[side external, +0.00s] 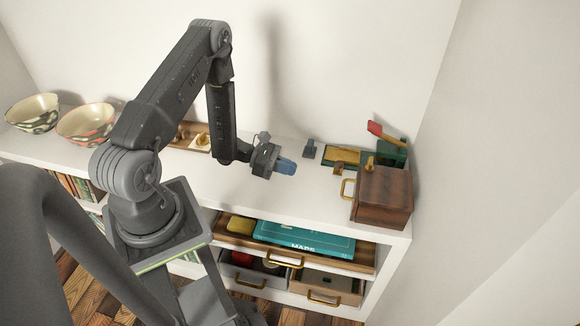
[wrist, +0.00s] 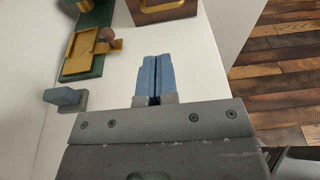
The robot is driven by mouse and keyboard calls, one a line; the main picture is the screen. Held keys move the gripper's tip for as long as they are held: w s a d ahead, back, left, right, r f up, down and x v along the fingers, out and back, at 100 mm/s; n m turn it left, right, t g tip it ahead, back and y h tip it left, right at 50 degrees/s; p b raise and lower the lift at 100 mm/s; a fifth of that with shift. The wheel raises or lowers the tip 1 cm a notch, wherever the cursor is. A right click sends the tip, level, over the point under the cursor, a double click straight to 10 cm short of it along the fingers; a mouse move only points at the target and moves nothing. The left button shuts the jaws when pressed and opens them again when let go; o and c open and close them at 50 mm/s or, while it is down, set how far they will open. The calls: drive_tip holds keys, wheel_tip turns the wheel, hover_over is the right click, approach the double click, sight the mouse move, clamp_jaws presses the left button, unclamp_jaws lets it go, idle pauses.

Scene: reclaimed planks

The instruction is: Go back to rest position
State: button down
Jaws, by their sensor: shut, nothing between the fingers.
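My gripper (side external: 286,167) is over the white shelf top (side external: 240,192), in front of the back wall. Its blue fingers are together with nothing between them. In the wrist view my gripper (wrist: 153,78) also shows shut, with the two fingers side by side above the white surface. In the side view it is apart from the objects to its right.
A wooden box (side external: 384,195) with a brass handle stands at the shelf's right end. A green and yellow piece (wrist: 85,50) and a small grey-blue block (wrist: 64,97) lie nearby. Two bowls (side external: 85,124) stand far left. An open drawer (side external: 368,261) holds a teal book.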

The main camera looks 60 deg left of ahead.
drive_tip(key=s+d+r+m+g, duration=0.2)
drive_tip(key=d+r+m+g, duration=0.35)
drive_tip(key=r+m, duration=0.35)
drive_tip(key=s+d+r+m+g, duration=0.1)
drive_tip(key=d+r+m+g, duration=0.5)
drive_tip(key=r, duration=0.5)
drive_tip(key=s+d+r+m+t+y, duration=0.2)
drive_tip(key=s+r+m+t+y, duration=0.4)
drive_tip(key=s+r+m+y, duration=0.5)
drive_tip(key=shift+s+r+m, duration=0.4)
drive_tip(key=shift+s+r, duration=0.4)
drive_tip(key=shift+s, duration=0.45)
drive_tip(key=c, duration=1.8)
unclamp_jaws()
